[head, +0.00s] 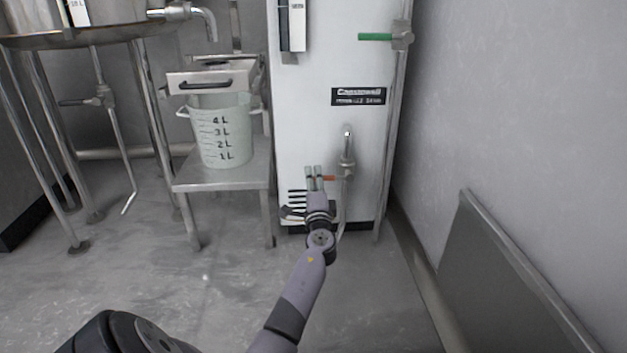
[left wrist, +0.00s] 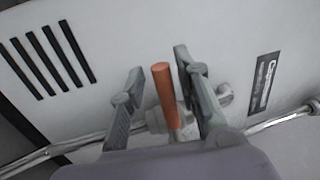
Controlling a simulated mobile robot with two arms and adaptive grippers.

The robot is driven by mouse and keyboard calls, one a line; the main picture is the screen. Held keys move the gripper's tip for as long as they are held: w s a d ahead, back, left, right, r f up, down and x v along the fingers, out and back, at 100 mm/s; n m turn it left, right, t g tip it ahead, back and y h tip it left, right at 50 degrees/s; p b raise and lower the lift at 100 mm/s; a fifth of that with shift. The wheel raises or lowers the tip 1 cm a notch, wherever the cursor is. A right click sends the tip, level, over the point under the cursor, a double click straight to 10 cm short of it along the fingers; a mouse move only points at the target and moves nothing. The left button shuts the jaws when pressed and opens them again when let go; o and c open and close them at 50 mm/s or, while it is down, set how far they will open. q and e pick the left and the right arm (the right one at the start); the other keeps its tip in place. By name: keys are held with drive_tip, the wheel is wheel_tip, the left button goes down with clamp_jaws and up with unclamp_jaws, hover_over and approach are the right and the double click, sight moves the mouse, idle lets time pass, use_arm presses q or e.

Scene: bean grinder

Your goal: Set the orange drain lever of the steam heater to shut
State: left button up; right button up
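The orange drain lever (head: 329,178) sits low on the front of the white steam heater (head: 318,125), at the valve under a metal fitting. In the head view it points left, level with the floor. My left gripper (head: 314,178) is at the lever's free end, and its fingers hide part of the lever. In the left wrist view the orange lever (left wrist: 166,95) stands between the two spread fingers of my left gripper (left wrist: 160,85), nearer the right finger. A gap shows on its left side; contact on the right cannot be told. My right gripper is not in view.
A green lever (head: 375,37) is higher on the heater's right pipe. A metal stand (head: 222,178) with a measuring bucket (head: 222,140) stands left of the heater. The wall and a leaning grey panel (head: 510,275) bound the right side. Floor is clear in front.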

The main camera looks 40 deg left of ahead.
use_arm(q)
drive_tip(key=shift+r, duration=0.15)
wheel_tip(320, 180, up, 10)
drive_tip(key=shift+f, duration=0.1)
idle(0.6)
